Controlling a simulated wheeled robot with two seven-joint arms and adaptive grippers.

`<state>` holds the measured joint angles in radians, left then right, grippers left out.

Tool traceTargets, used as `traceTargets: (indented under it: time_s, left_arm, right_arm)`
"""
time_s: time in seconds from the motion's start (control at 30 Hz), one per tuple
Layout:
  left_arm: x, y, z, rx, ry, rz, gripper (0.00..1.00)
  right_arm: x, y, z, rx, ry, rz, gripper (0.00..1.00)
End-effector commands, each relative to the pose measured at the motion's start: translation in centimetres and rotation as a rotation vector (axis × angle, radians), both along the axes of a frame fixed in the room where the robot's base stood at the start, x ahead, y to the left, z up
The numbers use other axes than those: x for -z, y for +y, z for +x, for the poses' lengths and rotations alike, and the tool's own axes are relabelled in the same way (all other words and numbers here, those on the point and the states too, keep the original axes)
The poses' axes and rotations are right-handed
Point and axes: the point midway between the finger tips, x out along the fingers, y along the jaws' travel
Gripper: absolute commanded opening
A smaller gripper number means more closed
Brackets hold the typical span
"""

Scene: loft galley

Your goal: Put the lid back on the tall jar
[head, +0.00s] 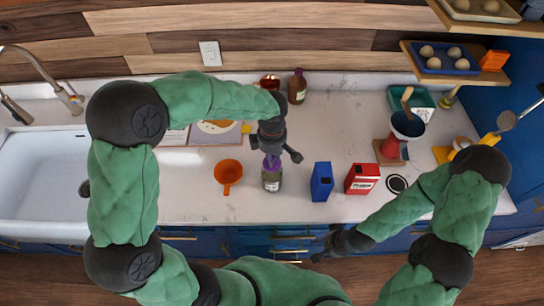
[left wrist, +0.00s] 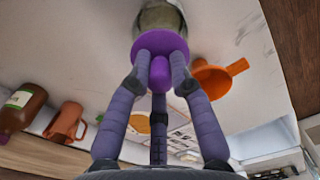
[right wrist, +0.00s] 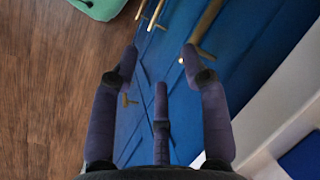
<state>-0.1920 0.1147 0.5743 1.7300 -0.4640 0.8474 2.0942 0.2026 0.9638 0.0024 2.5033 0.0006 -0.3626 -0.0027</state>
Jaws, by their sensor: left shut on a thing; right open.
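The tall jar (head: 271,182) stands on the white counter near its front edge. It is glassy with a pale label, and its side shows at the top of the left wrist view (left wrist: 165,17). The purple lid (left wrist: 150,48) is at the jar's mouth, its knob between my left gripper's fingers. My left gripper (left wrist: 160,68) is shut on the lid's knob, directly above the jar; it also shows in the head view (head: 272,153). Whether the lid is fully seated I cannot tell. My right gripper (right wrist: 160,68) is open and empty, in front of the blue cabinets and below the counter edge.
An orange pan-like cup (head: 228,173) stands left of the jar. A blue carton (head: 321,182) and a red carton (head: 361,179) stand to its right. A sink (head: 40,178) is at far left. Blue drawers with brass handles (right wrist: 205,25) face my right gripper.

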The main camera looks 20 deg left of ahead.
Motion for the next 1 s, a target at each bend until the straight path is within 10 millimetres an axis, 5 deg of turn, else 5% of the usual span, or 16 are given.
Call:
traceTargets:
  time_s: [0.2, 0.23, 0.3, 0.53, 0.67, 1.0]
  left_arm:
    - [-0.02, 0.0, 0.01, 0.0, 0.0, 0.0, 0.0]
    - [-0.02, 0.01, 0.01, 0.0, 0.0, 0.0, 0.3]
    - [-0.01, 0.0, 0.01, 0.0, 0.0, 0.0, 0.49]
    - [0.0, 0.01, 0.0, 0.0, 0.0, 0.0, 0.49]
    - [0.0, 0.01, 0.0, 0.0, 0.0, 0.0, 0.73]
    - [-0.05, 0.01, 0.0, 0.0, 0.0, 0.0, 0.73]
  right_arm:
    - [-0.02, 0.0, 0.0, 0.0, 0.0, 0.0, 0.46]
    - [-0.02, 0.0, 0.0, 0.0, 0.0, 0.0, 0.46]
    - [-0.02, 0.0, 0.01, 0.0, 0.0, 0.0, 0.46]
    - [-0.02, 0.0, 0.0, 0.0, 0.0, 0.0, 0.46]
    - [-0.02, 0.0, 0.0, 0.0, 0.0, 0.0, 0.46]
    - [-0.05, 0.0, 0.0, 0.0, 0.0, 0.0, 0.46]
